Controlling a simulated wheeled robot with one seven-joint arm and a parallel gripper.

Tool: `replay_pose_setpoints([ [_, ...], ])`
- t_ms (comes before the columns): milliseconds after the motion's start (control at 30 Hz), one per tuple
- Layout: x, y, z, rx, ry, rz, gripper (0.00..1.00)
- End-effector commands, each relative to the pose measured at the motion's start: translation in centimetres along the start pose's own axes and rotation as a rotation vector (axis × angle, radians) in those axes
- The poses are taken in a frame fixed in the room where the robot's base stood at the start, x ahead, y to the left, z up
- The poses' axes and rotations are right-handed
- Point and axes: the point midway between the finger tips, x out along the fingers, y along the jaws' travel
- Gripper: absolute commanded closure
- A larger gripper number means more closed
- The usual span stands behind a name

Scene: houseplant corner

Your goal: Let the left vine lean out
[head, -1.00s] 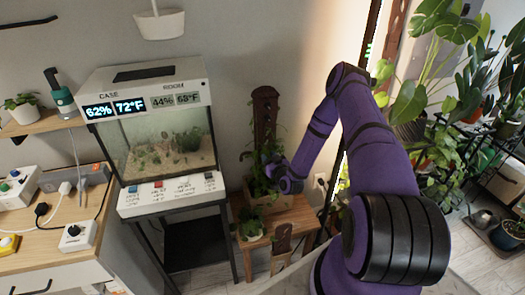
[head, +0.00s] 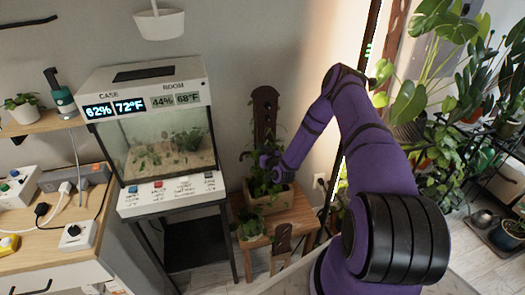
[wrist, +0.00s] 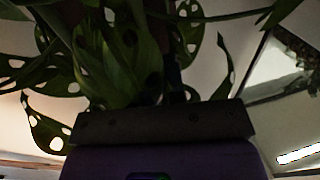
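A leafy green vine (head: 256,178) climbs a brown slotted post (head: 265,115) that rises from a wooden planter box (head: 270,203) on a low wooden bench. I cannot separate a left vine from any other in this foliage. My gripper (head: 266,160) is at the vine in front of the post's lower part, with its fingertips hidden or too small to make out. In the wrist view, holed green leaves (wrist: 105,62) and a stem stand close beyond a dark bar of my gripper (wrist: 165,122). Whether the fingers hold anything does not show.
A small potted plant (head: 250,229) sits at the bench's left side. A glass case (head: 165,148) on a black stand is close left of the bench. A tall pole and larger potted plants (head: 430,110) are to the right. A white hanging pot (head: 160,24) is above.

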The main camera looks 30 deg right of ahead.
Motion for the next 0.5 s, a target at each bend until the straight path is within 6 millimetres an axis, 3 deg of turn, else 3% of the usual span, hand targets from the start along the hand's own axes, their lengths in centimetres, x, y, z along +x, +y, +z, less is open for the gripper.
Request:
replay_pose_setpoints([
  [267,0.1,-0.4,0.0,-0.013,-0.003,-0.002,1.00],
  [500,0.5,-2.7,0.1,-0.111,-0.021,-0.005,1.00],
])
